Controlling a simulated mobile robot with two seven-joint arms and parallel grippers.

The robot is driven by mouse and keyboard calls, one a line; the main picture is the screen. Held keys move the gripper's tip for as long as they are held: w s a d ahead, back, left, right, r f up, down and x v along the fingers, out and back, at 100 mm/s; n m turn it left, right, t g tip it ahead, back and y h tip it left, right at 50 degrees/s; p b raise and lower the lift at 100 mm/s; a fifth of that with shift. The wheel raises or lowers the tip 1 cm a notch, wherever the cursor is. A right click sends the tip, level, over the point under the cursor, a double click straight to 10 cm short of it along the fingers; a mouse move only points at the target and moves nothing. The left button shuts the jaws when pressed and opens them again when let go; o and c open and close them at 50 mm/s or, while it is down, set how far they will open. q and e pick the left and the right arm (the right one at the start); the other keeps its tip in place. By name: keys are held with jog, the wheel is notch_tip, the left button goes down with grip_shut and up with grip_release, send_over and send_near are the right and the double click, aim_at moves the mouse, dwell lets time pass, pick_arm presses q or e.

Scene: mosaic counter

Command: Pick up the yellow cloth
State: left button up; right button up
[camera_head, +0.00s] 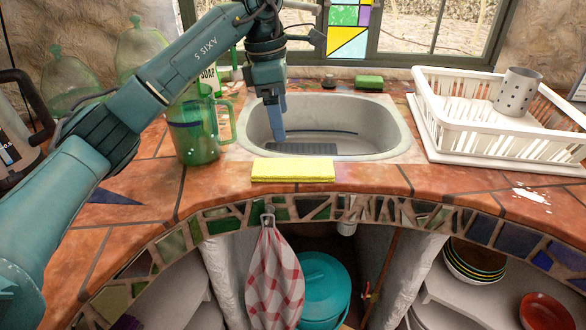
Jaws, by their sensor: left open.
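The yellow cloth (293,169) lies flat and folded on the tiled counter, along the front edge of the sink. My left gripper (276,122) points down over the left part of the sink basin, above and behind the cloth and apart from it. It is open with nothing seen between its fingers, which overlap from this angle. My right gripper is not in view.
The sink (385,125) lies behind the cloth. A green pitcher (195,140) stands left of the sink, near my left arm. A white dish rack (470,145) stands to the right. A checked towel (272,275) hangs below the counter edge. The counter beside the cloth is clear.

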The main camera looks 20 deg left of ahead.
pick_arm(q)
send_over(292, 166)
jog(key=a, duration=0.2)
jog(key=f, duration=0.5)
jog(key=shift+d+f, duration=0.15)
jog(key=shift+d, duration=0.1)
jog(key=shift+d+f, duration=0.2)
jog(key=shift+f, duration=0.7)
jog(key=shift+d+f, duration=0.25)
jog(key=shift+f, duration=0.65)
jog(key=shift+d+f, duration=0.2)
jog(key=shift+f, duration=0.7)
jog(key=shift+c, duration=0.2)
jog(key=c, duration=1)
